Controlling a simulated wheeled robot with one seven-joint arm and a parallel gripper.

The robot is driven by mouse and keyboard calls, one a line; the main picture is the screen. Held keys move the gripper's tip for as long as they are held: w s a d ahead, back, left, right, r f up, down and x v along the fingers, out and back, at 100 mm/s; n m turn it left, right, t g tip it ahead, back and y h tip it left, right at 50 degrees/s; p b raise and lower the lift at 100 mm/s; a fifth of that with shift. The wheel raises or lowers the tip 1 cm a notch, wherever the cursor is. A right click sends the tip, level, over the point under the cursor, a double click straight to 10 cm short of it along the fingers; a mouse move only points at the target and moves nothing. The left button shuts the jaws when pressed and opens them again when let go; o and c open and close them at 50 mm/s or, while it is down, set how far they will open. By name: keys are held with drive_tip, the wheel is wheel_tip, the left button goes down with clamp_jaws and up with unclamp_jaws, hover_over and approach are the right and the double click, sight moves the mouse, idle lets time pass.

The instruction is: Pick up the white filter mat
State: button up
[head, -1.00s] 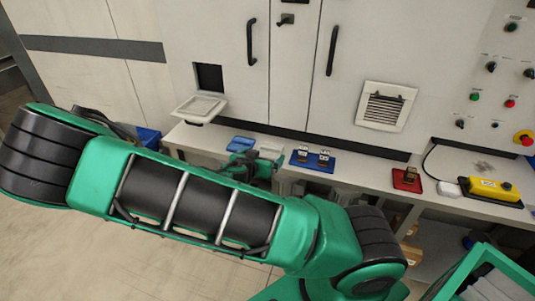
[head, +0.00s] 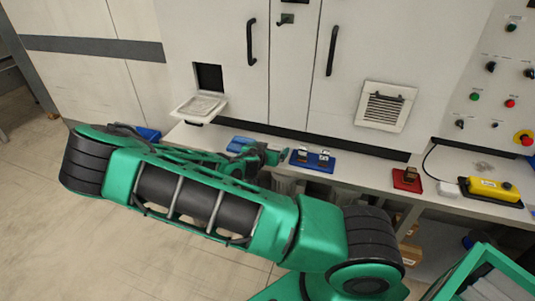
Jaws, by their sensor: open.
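My gripper (head: 281,156) is at the end of my green arm, low over the back of the bench, just left of the blue plate with two small fixtures. It is open, and nothing shows between its fingers. I cannot clearly make out a white filter mat. A white square cover (head: 199,109) hangs folded out below a dark square opening (head: 209,77) in the cabinet wall, up and left of my gripper. A pale inner panel shows in the cover; I cannot tell whether it is the mat. My arm hides part of the bench around the gripper.
The blue plate (head: 312,161) lies close to my gripper's right. A flat blue piece (head: 240,144) lies at its left. A louvred grille (head: 385,107) is on the cabinet. A red block (head: 407,179) and a yellow pendant (head: 493,190) lie further right. Bench between is clear.

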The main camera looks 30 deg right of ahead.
drive_tip(key=shift+c, duration=0.7)
drive_tip(key=c, duration=1)
drive_tip(key=shift+r, duration=0.1)
